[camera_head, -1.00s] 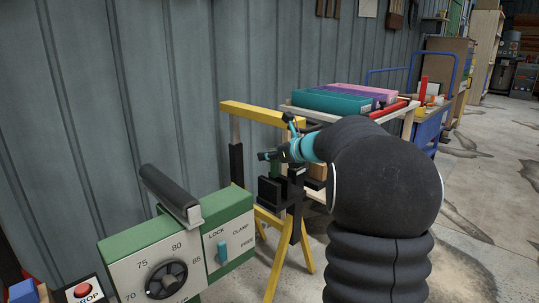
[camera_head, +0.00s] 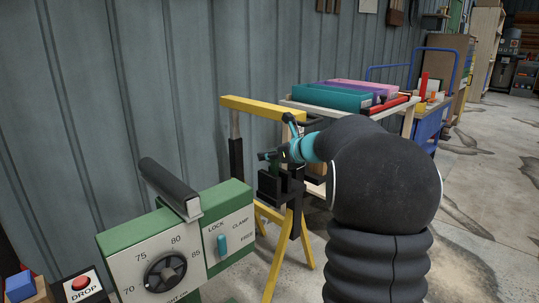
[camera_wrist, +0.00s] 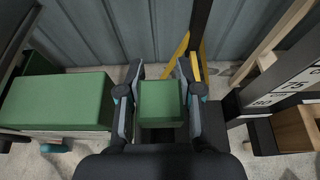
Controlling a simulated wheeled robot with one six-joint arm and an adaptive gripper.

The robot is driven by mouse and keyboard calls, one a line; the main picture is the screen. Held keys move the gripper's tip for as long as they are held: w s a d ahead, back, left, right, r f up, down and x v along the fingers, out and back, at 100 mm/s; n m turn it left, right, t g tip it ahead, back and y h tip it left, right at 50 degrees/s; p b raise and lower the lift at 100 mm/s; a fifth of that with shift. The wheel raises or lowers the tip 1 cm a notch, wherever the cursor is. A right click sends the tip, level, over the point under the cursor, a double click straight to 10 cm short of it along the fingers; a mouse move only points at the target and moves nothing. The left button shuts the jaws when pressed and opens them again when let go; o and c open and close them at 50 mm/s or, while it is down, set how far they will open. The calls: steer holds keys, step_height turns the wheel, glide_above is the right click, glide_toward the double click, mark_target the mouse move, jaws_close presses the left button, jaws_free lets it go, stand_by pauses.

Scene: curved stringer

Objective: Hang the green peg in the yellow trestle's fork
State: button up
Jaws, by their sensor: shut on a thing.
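My gripper (camera_wrist: 160,98) is shut on the green peg (camera_wrist: 159,104), whose square green face fills the space between the two fingers in the wrist view. In the head view my gripper (camera_head: 278,166) is at the near side of the yellow trestle (camera_head: 250,104), below its top beam. The peg there is small and mostly hidden by the gripper. Black blocks (camera_head: 272,190) lie just under the gripper at the trestle; they may be the fork. I cannot tell whether the peg touches them.
A green control box (camera_head: 232,193) with a dial stands at near left; its green top also fills the wrist view's left side. A bench with coloured boxes (camera_head: 327,97) stands behind. A corrugated wall (camera_head: 120,90) closes the left. Open floor (camera_head: 485,185) lies at right.

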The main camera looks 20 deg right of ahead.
mark_target(272, 164)
steer(key=shift+f+b, duration=1)
steer(key=shift+f, duration=0.55)
steer(key=o, duration=1.1)
steer(key=shift+f, duration=0.1)
steer(key=v, duration=1.2)
